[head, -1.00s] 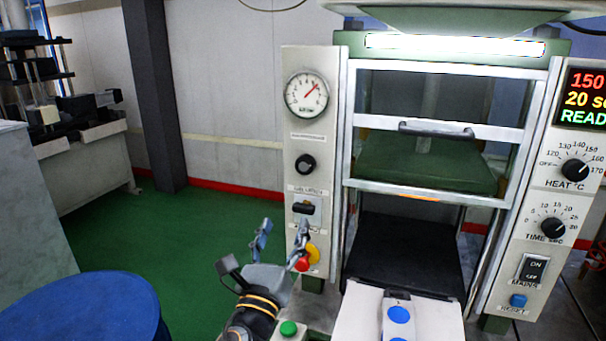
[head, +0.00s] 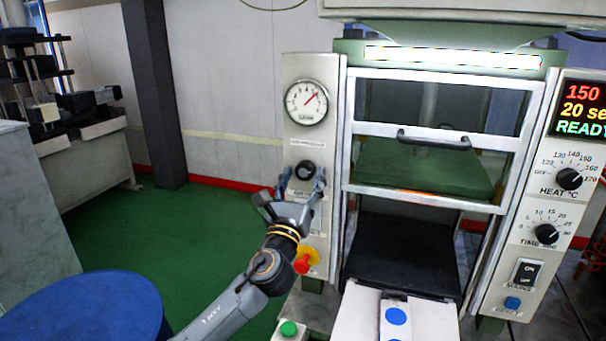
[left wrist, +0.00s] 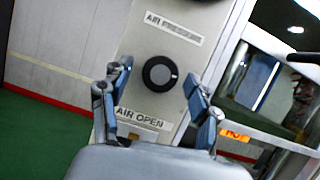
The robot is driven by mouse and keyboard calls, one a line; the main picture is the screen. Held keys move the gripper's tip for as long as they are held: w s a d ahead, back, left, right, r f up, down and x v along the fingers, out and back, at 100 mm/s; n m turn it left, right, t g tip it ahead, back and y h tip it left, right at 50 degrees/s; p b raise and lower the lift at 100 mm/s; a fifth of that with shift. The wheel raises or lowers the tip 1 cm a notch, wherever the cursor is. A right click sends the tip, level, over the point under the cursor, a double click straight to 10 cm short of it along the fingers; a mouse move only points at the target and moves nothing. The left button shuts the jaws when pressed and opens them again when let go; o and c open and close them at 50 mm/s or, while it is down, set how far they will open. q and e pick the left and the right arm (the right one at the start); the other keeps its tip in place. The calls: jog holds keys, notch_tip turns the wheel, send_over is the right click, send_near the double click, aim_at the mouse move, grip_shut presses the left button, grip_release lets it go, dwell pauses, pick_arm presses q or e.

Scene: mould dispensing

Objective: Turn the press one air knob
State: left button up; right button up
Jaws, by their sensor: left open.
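The air knob (head: 305,170) is a round black knob on the press's left panel, below the pressure gauge (head: 307,102). In the left wrist view the knob (left wrist: 160,73) shows between an "AIR PRESSURE" label above and an "AIR OPEN" label below. My left gripper (head: 302,183) is open in front of the panel, its fingers to either side of and just below the knob in the picture. In the left wrist view my left gripper (left wrist: 158,97) has its fingers spread apart with the knob beyond them; no contact shows. My right gripper is not in view.
A red and yellow emergency button (head: 306,261) sits lower on the panel. The press door (head: 430,140) with its handle is right of the panel. A green button (head: 289,328) and a blue drum (head: 85,305) are in front. Green floor is clear at left.

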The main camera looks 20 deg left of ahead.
pick_arm(q)
jog(key=shift+w, duration=0.2)
jog(key=c, duration=1.2)
jog(key=shift+o, duration=0.2)
jog(key=shift+n, duration=0.4)
jog(key=n+y, duration=0.1)
jog(key=n, duration=0.2)
jog(key=n+g+y, duration=0.1)
jog(key=n+y, duration=0.1)
jog(key=shift+d+r+n+p, duration=0.2)
jog(key=shift+n+p, duration=0.1)
jog(key=shift+n, duration=0.1)
jog(key=n+g+y+p, duration=0.1)
jog(key=n+y, duration=0.1)
jog(key=n, duration=0.3)
jog(key=shift+n+g, duration=0.4)
